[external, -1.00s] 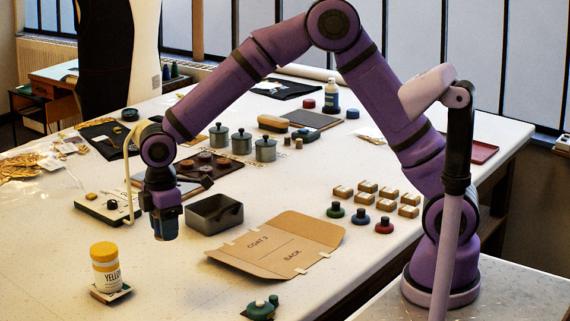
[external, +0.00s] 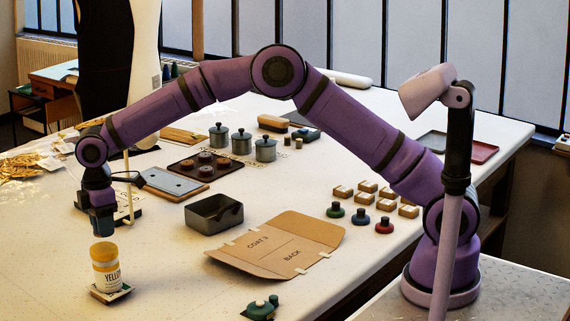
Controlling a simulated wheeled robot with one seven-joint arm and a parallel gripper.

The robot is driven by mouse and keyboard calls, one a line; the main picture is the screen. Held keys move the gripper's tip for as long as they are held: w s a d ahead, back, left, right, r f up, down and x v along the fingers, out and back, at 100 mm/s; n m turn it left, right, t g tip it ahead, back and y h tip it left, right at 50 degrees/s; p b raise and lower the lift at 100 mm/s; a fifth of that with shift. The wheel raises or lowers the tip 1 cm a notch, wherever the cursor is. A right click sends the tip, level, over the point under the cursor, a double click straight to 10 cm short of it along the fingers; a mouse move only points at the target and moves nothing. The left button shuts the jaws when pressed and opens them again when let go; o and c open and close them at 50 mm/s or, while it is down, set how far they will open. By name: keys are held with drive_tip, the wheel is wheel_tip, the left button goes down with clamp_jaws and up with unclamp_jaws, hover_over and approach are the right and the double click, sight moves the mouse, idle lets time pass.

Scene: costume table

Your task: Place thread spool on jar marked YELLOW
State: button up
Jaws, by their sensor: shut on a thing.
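The jar marked YELLOW (external: 106,278) stands upright at the front left of the table, with a yellow lid and a white label. It rests on a small square base (external: 122,296). My gripper (external: 103,232) points down just above the jar's lid, with a small gap between them. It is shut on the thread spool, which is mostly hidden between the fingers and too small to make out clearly.
A grey open box (external: 214,230) and a flat cardboard folder (external: 275,262) lie to the right. A green object (external: 262,308) is at the front edge. Grey lidded pots (external: 241,142) stand farther back. The table around the jar is clear.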

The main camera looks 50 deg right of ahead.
sight(103, 248)
drive_tip(key=shift+w+a, duration=0.1)
drive_tip(key=shift+w, duration=0.2)
drive_tip(key=shift+f, duration=1.8)
drive_tip(key=o, duration=0.9)
drive_tip(key=shift+f, duration=0.1)
wheel_tip(103, 248, up, 12)
drive_tip(key=shift+r, duration=0.15)
